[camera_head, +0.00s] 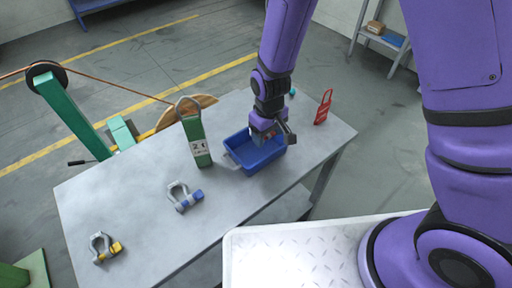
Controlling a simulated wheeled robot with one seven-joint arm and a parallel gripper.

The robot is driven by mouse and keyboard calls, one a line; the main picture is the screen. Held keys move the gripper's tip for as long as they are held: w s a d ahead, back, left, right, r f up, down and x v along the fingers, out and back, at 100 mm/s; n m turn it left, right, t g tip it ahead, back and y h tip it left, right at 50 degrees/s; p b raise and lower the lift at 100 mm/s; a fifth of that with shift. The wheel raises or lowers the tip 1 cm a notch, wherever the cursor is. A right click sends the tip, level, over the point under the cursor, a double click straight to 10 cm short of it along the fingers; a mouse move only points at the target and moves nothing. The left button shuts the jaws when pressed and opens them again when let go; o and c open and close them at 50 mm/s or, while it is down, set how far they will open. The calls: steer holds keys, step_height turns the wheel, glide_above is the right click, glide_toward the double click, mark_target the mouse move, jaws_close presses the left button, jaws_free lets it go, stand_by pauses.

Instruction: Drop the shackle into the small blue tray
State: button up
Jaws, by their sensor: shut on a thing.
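The small blue tray (267,164) stands on the grey metal table. My gripper (268,136) points down directly over the tray, shut on what appears to be a grey shackle (289,137). The held piece is small and mostly hidden by the gripper, and whether it touches the tray cannot be told. Two other shackles lie on the table to the left: one grey with a blue pin (184,197), one grey with a yellow pin (103,248).
A green block with a ring (196,141) stands left of the tray. A red tag-like piece (323,108) stands right of it. A green stand with a pulley and a cable (72,116) is behind the table.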

steer(key=shift+f, duration=0.45)
steer(key=o, duration=1.1)
step_height(320, 180, up, 11)
steer(key=shift+f, duration=0.1)
